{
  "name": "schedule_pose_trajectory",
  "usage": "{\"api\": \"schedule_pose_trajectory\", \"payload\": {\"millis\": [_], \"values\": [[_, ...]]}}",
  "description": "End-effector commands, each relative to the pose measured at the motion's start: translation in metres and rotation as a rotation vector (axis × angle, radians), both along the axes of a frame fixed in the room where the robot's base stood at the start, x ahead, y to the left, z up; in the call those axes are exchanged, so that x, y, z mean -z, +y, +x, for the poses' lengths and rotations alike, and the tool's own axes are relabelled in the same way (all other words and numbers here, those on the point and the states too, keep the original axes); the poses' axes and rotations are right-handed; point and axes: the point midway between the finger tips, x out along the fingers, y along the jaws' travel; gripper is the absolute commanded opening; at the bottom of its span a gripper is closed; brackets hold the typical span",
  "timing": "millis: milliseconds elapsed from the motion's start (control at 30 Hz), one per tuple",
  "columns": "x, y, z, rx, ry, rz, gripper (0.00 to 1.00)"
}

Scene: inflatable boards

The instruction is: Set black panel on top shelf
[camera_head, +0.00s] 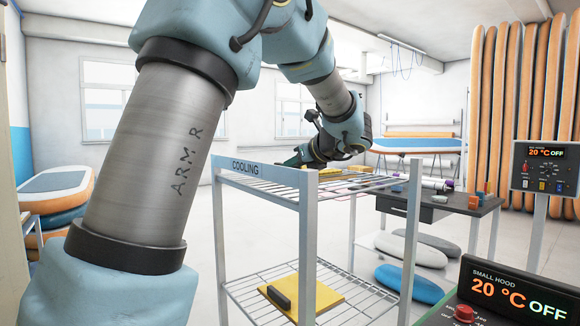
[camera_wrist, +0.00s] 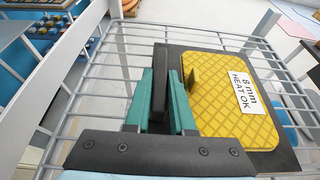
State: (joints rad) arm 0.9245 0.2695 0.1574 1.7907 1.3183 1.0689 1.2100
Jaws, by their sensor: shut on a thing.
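In the wrist view the black panel (camera_wrist: 287,160) lies flat over the wire bars of the top shelf (camera_wrist: 100,60). A yellow textured pad (camera_wrist: 215,105) labelled "8 mm HEAT OK" lies on it, leaving a black border. The green fingers of my gripper (camera_wrist: 160,105) are shut on an upright black handle (camera_wrist: 158,75) at the panel's left side. In the head view my gripper (camera_head: 298,158) is low over the top of the rack marked COOLING (camera_head: 250,168). There my arm hides most of the panel. Whether the panel rests fully on the bars cannot be told.
A yellow board with a black handle (camera_head: 318,297) lies on the lower shelf. A dark table (camera_head: 455,205) with small items stands behind right. Control boxes (camera_head: 520,292) are at the front right. Corner posts (camera_head: 307,245) rise beside the shelf.

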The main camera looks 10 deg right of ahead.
Motion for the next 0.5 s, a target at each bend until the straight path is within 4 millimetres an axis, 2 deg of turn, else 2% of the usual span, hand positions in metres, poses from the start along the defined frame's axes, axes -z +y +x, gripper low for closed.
{"api": "schedule_pose_trajectory", "payload": {"millis": [200,233,500], "values": [[0.0008,0.0000,0.0001,0.000,-0.001,0.000,0.00],[0.0018,0.0000,0.0000,0.000,0.000,0.000,0.23],[0.0011,0.0000,0.0000,0.000,0.000,0.001,0.52]]}}
